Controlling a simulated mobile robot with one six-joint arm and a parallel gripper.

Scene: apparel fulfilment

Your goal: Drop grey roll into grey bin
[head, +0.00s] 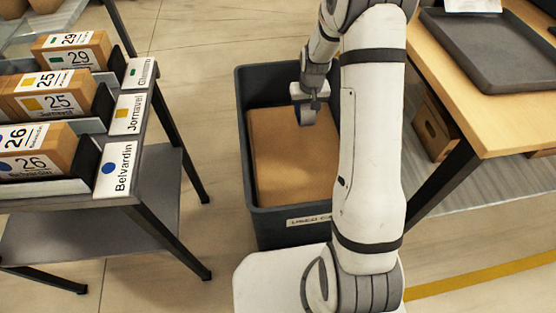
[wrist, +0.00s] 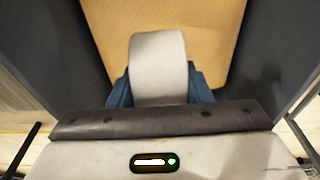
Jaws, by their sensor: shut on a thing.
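The grey bin (head: 246,140) stands on the floor in the middle of the head view. A flat brown cardboard surface (head: 285,165) lies inside it. My gripper (head: 307,105) hangs over the bin's opening, pointing down. In the wrist view my gripper (wrist: 160,90) is shut on the light grey roll (wrist: 158,55), with blue finger pads on both sides of it. The roll is over the brown surface, between the dark bin walls. The gap beneath the roll cannot be judged. In the head view the roll is small and mostly hidden by the gripper.
A shelf rack (head: 120,190) with several labelled boxes (head: 45,150) stands at the left. A wooden table (head: 480,110) with a dark tray (head: 495,50) is at the right. An open cardboard box (head: 432,125) sits beneath it.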

